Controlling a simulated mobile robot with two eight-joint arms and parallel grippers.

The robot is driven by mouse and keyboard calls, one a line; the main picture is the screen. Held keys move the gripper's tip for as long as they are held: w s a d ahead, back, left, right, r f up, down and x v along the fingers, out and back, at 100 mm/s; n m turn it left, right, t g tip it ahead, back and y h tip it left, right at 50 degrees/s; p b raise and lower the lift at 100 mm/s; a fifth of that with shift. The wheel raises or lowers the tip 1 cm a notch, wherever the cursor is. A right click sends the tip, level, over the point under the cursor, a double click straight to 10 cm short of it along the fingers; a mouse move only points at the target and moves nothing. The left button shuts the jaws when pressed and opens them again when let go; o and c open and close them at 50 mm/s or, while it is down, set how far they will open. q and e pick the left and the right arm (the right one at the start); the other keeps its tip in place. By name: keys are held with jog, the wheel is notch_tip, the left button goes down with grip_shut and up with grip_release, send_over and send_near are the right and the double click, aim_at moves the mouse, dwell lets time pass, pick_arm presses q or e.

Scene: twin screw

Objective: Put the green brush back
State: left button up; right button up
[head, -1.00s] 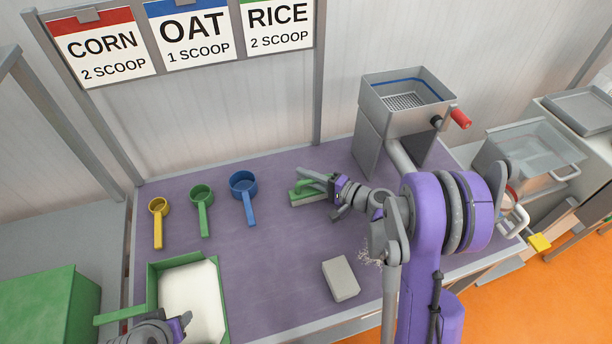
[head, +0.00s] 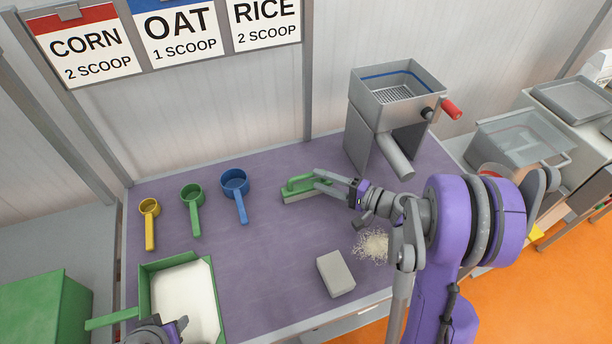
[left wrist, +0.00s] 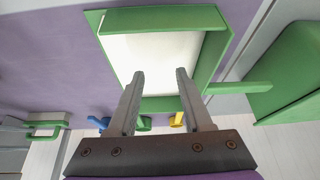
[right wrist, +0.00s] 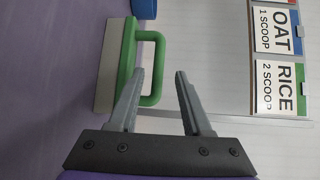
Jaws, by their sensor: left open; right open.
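The green brush (head: 303,187), with a loop handle and pale bristles, lies on the purple table right of the blue scoop. It also shows in the right wrist view (right wrist: 122,68). My right gripper (head: 321,181) is open at its handle. In the right wrist view the handle's outer bar lies between the fingertips in the picture; I cannot tell whether they are around it. My left gripper (left wrist: 160,72) is open above the near rim of the green dustpan-like tray (head: 145,285) with a white inside, at the front left.
A grey block (head: 335,273) and a pile of pale grains (head: 372,246) lie front right. A metal hopper machine (head: 392,110) stands at the back right. The table's middle is clear.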

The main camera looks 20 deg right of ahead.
jog(key=shift+v, duration=2)
